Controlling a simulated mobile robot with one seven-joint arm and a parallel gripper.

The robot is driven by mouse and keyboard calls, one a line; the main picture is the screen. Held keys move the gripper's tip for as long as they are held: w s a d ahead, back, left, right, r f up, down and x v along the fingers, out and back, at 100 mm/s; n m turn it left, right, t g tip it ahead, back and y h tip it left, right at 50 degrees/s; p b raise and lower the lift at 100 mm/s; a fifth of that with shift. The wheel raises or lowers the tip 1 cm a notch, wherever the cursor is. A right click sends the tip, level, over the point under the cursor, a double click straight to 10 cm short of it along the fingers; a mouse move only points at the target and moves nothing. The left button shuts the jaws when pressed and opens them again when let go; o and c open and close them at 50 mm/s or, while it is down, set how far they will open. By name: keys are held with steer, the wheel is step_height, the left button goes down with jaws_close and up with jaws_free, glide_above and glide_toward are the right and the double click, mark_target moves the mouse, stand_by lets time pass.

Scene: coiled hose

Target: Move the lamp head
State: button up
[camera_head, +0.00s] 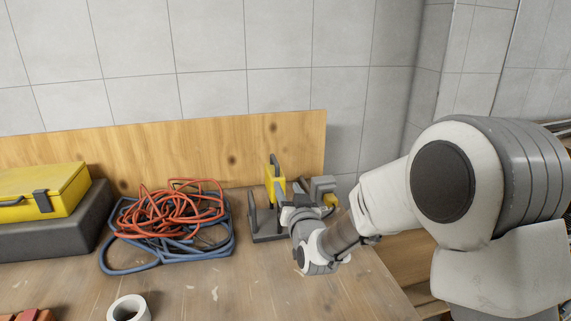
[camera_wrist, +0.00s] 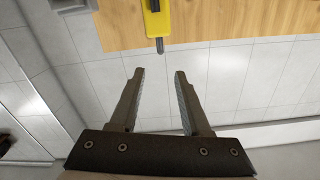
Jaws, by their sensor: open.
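The lamp's yellow head (camera_head: 276,181) with a dark grey handle stands on a dark grey base (camera_head: 268,237) near the wooden backboard. In the wrist view a yellow part with a dark rod, seemingly the lamp head (camera_wrist: 157,22), shows at the top centre, ahead of the fingers and in line with the gap between them. My gripper (camera_wrist: 159,74) is open, with nothing between its fingers. In the head view my wrist is just right of the lamp and partly hides it; the fingertips are hard to make out there.
A tangle of orange and blue hose (camera_head: 172,215) lies left of the lamp. A yellow case (camera_head: 40,195) on a dark box (camera_head: 50,238) is further left. A white roll (camera_head: 129,309) is at the front. The bench (camera_head: 230,290) is clear in front of the lamp.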

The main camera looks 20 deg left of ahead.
mark_target(272, 157)
steer(key=x, duration=1.7)
steer(key=shift+w+a, duration=0.1)
steer(key=shift+a, duration=0.15)
jaws_close()
stand_by(1.1)
